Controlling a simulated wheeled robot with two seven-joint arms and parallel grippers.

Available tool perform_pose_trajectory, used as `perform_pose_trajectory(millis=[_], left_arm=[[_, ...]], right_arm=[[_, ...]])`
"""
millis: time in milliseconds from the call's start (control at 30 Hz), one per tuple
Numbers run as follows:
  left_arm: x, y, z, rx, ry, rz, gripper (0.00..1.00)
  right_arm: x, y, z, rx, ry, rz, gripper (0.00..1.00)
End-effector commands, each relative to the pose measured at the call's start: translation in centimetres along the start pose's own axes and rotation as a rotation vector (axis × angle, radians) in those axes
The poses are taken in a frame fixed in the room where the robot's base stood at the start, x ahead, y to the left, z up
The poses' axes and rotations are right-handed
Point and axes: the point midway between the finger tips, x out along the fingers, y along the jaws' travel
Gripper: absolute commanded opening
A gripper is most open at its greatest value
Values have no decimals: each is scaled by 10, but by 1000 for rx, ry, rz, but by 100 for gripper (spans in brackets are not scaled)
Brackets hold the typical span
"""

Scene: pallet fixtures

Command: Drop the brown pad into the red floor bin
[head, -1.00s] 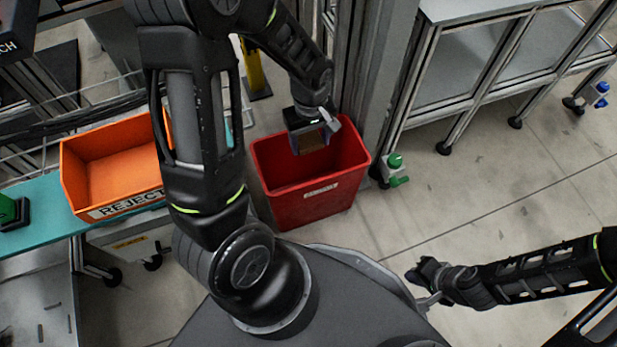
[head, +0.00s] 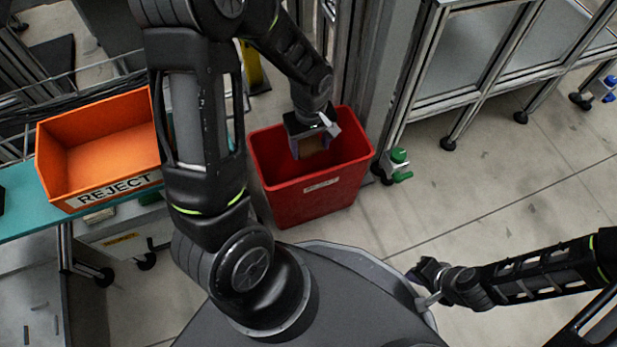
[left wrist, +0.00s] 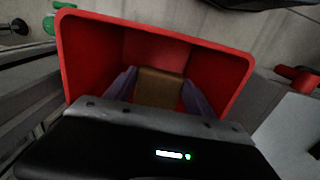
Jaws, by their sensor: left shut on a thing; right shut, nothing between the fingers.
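The red floor bin (head: 318,196) stands on the floor ahead of my base, and its open mouth fills much of the left wrist view (left wrist: 85,55). My left gripper (head: 312,152) points down over the bin's mouth. It is shut on the brown pad (head: 311,145), which shows between the two fingers in the left wrist view (left wrist: 160,88). The bin's red inside shows around the pad. How far the pad is below the rim I cannot tell. My right gripper (head: 424,285) is shut and empty, out to the right above the floor.
An orange bin marked REJECT (head: 97,150) sits on a teal surface (head: 30,205) at the left. The floor at the right is clear.

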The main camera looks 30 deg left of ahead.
Motion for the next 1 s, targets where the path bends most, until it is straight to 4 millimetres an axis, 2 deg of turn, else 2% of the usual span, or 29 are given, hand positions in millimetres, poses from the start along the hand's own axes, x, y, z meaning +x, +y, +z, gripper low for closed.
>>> perform_pose_trajectory(millis=[67,100,400,733,867,1000], left_arm=[[0,0,0,0,0,0,23],[0,0,0,0,0,0,64],[0,0,0,0,0,0,88],[-4,0,0,0,0,1,88],[-18,1,0,0,2,3,88],[-42,1,0,0,2,4,88]], right_arm=[[0,0,0,0,0,0,0],[0,0,0,0,0,0,0],[0,0,0,0,0,0,0],[-3,-1,0,0,0,0,0],[-10,-3,0,-1,-3,0,0],[-22,-7,1,-1,-8,0,0]])
